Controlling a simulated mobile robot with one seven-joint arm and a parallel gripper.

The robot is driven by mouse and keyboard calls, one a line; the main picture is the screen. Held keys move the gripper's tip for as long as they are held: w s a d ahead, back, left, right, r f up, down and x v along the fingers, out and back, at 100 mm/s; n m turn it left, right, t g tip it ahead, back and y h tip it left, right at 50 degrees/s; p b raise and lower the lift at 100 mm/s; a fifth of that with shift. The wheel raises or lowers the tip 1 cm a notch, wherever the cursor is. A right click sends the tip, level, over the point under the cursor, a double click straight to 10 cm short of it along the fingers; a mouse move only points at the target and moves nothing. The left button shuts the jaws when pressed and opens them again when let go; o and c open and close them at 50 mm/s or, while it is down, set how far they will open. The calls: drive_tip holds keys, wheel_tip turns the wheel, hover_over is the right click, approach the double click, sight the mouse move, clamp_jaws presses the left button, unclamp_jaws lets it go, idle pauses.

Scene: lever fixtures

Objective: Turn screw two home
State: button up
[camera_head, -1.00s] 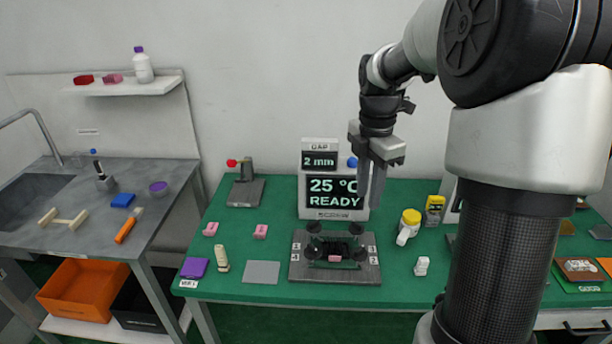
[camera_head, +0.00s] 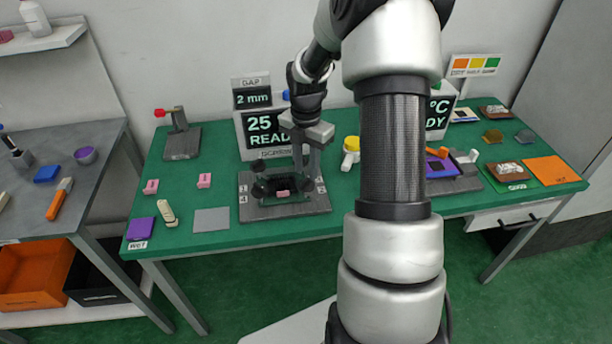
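The dark screw fixture (camera_head: 285,210) lies on the green table, with small number labels at its left and right edges. Dark round screw knobs stand at its corners; the front left knob (camera_head: 259,191) and front right knob (camera_head: 307,186) show. The labels are too small to read surely. My gripper (camera_head: 306,174) points down over the back right of the fixture, its two fingers apart. The back right knob is hidden by or between the fingers; I cannot tell whether they touch it. A small pink block (camera_head: 283,193) sits in the fixture's middle.
A display (camera_head: 264,130) reading 2 mm, 25 and READY stands close behind the fixture. A grey plate (camera_head: 211,219) lies left of it. My arm hides part of the table.

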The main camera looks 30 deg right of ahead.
sight(306, 180)
drive_tip(key=shift+f, duration=1.65)
clamp_jaws()
